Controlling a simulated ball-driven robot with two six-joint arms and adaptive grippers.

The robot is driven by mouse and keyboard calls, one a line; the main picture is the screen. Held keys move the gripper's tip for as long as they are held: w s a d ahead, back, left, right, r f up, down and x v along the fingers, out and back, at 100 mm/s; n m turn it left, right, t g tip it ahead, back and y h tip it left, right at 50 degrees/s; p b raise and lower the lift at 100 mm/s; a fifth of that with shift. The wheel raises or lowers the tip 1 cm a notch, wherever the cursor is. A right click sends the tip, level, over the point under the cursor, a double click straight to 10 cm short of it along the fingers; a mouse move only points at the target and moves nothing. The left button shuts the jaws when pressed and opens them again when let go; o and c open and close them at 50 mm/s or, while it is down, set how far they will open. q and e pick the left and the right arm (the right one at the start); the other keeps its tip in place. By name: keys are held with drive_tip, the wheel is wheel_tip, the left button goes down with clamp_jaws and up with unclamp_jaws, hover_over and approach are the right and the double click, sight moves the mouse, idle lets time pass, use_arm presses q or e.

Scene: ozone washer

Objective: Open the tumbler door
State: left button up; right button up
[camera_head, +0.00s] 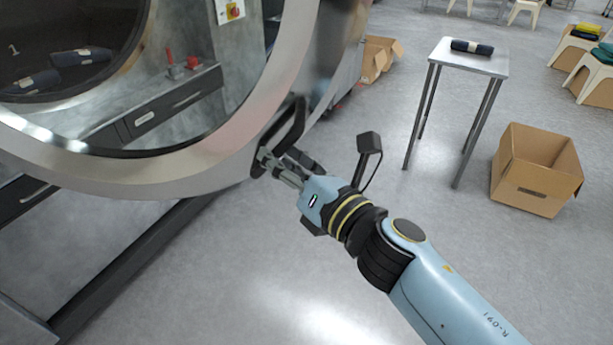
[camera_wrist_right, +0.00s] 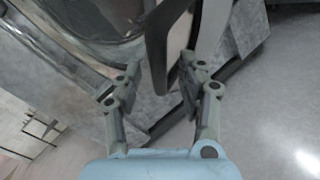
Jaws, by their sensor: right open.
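The tumbler door is a large round metal ring (camera_head: 185,165) with a glass pane, filling the upper left of the head view. It overhangs the floor beyond the machine's lower edge and looks swung out, but its exact angle is hard to tell. A black loop handle (camera_head: 293,122) sits on its right rim. My right gripper (camera_head: 272,165) is at this handle, its fingers open. In the right wrist view the dark handle (camera_wrist_right: 158,45) lies between the two spread fingertips (camera_wrist_right: 160,78), and I cannot tell whether they touch it. My left gripper is out of view.
A small table (camera_head: 470,58) with a dark roll stands at the back right, beside an open cardboard box (camera_head: 535,185). The floor (camera_head: 270,270) below and right of the door is clear.

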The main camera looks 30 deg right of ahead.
drive_tip(key=v, duration=0.9)
drive_tip(key=shift+s, duration=0.4)
drive_tip(key=shift+c, duration=0.4)
